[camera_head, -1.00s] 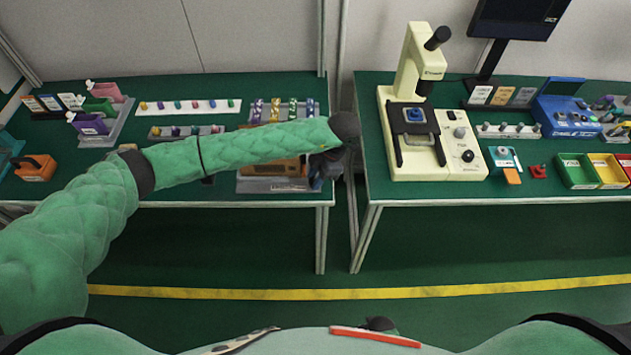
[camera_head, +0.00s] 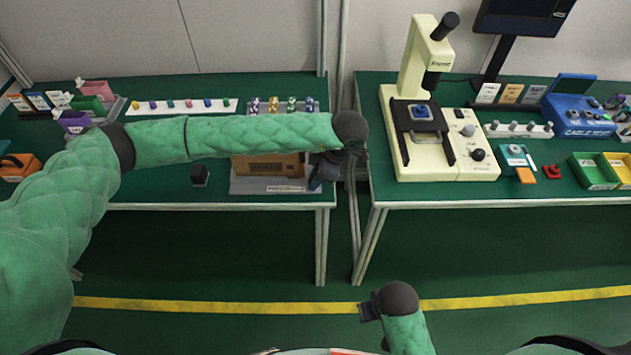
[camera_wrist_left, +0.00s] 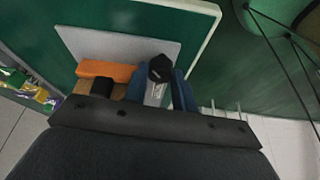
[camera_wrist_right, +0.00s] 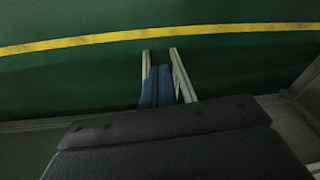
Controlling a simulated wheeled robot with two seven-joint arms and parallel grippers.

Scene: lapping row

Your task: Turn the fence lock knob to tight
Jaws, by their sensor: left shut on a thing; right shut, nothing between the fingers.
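The fence fixture (camera_head: 265,186) is a grey plate with a brown block, at the front right of the left table. The left wrist view shows its grey plate (camera_wrist_left: 120,47) and an orange bar (camera_wrist_left: 105,70). A black knob (camera_wrist_left: 160,68) sits between the blue fingers of my left gripper (camera_wrist_left: 160,88), which is shut on it. In the head view the left gripper (camera_head: 322,176) is at the fixture's right end and the knob is hidden there. The knob's setting cannot be read. My right gripper (camera_wrist_right: 157,88) is shut and empty, over the floor.
A cream microscope-like machine (camera_head: 430,160) stands on the right table, beside green and yellow bins (camera_head: 595,170). A gap separates the tables. A small black block (camera_head: 199,175) and an orange box (camera_head: 20,166) are on the left table. The floor in front is clear.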

